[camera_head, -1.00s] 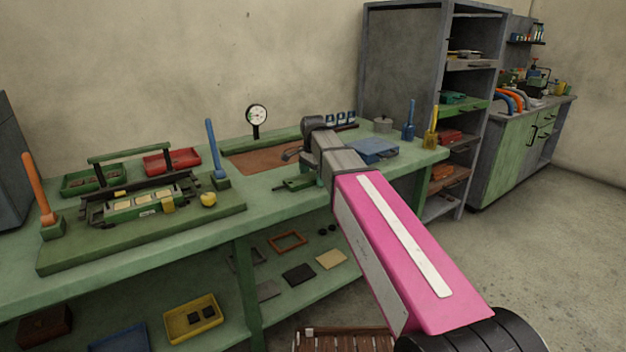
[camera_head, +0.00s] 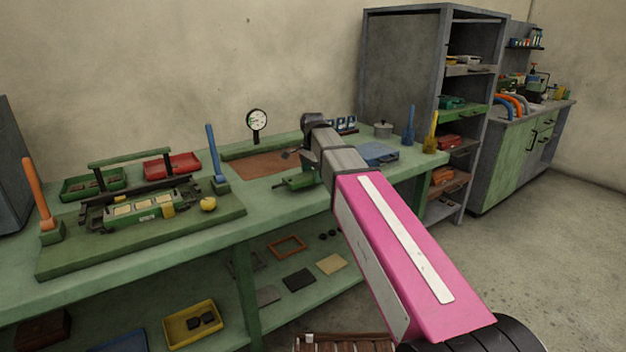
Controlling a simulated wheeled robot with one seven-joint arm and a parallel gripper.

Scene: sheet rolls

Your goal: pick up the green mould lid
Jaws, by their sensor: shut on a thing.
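My gripper (camera_head: 290,155) is over the middle of the green bench, mostly hidden behind my own wrist. Only a small dark part of it shows to the left of the wrist. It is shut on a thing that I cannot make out. A green piece with a dark knob (camera_head: 295,182) shows on the bench just below it, partly covered by my arm. I cannot tell whether this is the green mould lid. At the left, a green mould block (camera_head: 140,212) with cream squares sits on a green base board (camera_head: 75,258).
A dial gauge (camera_head: 257,122) stands behind a brown mat (camera_head: 262,166). Orange (camera_head: 38,190) and blue (camera_head: 213,152) upright handles flank the mould. Red (camera_head: 172,165) and green (camera_head: 92,186) trays lie behind it.

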